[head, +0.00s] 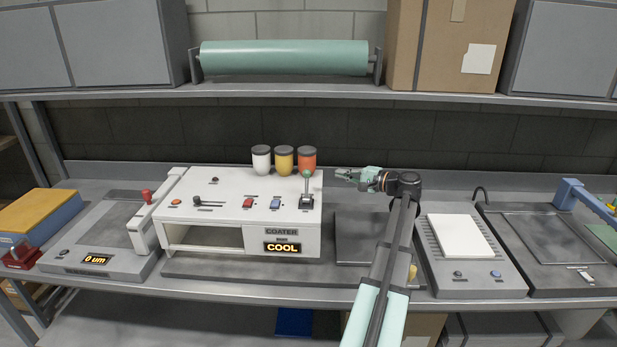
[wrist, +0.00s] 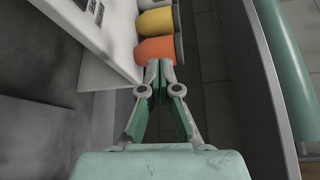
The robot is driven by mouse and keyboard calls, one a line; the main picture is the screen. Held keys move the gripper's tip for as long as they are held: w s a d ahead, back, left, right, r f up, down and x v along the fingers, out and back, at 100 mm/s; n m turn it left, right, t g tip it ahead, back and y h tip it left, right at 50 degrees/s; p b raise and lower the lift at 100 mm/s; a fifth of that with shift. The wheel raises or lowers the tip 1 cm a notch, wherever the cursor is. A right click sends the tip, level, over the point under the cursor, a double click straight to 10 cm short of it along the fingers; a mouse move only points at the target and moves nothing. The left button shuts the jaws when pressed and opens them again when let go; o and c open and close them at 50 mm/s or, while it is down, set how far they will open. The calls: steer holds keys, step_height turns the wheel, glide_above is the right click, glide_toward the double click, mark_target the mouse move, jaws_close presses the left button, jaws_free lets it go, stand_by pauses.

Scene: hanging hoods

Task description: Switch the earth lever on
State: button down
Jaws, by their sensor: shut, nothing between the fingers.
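A white coater box (head: 190,215) stands on the bench, with a small lever with a green knob (head: 307,176) upright at the right end of its top. This is probably the earth lever; its label is too small to read. My gripper (head: 339,173) is just right of the lever, pointing left, apart from it in the head view. In the wrist view my gripper (wrist: 159,66) has its fingertips together with nothing between them, in front of the orange jar (wrist: 155,49). I cannot make out the lever in the wrist view.
White, yellow (head: 284,160) and orange jars stand behind the coater's right end. Red (head: 248,202) and blue (head: 276,203) switches and a black lever (head: 208,204) sit on its top. A shelf (head: 290,91) runs above. A dark plate (head: 357,240) lies right of the coater.

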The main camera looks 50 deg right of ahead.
mark_target(307, 185)
steer(key=shift+d, duration=0.1)
stand_by(0.3)
steer(key=w+p, duration=0.1)
steer(key=w, duration=0.2)
steer(key=w+p, duration=0.1)
steer(key=w, duration=0.2)
steer(key=w+p, duration=0.1)
steer(key=w, duration=0.2)
steer(key=shift+w+a+f+p, duration=0.1)
steer(key=shift+a+f+p, duration=0.2)
steer(key=a, duration=0.1)
steer(key=a+p, duration=0.1)
steer(key=a, duration=0.1)
steer(key=shift+s+r+p, duration=0.25)
steer(key=shift+p, duration=0.05)
steer(key=shift+s+a, duration=0.15)
steer(key=shift+a, duration=0.2)
steer(key=shift+a+f+b, duration=0.15)
steer(key=shift+a+b, duration=0.1)
steer(key=shift+b, duration=0.25)
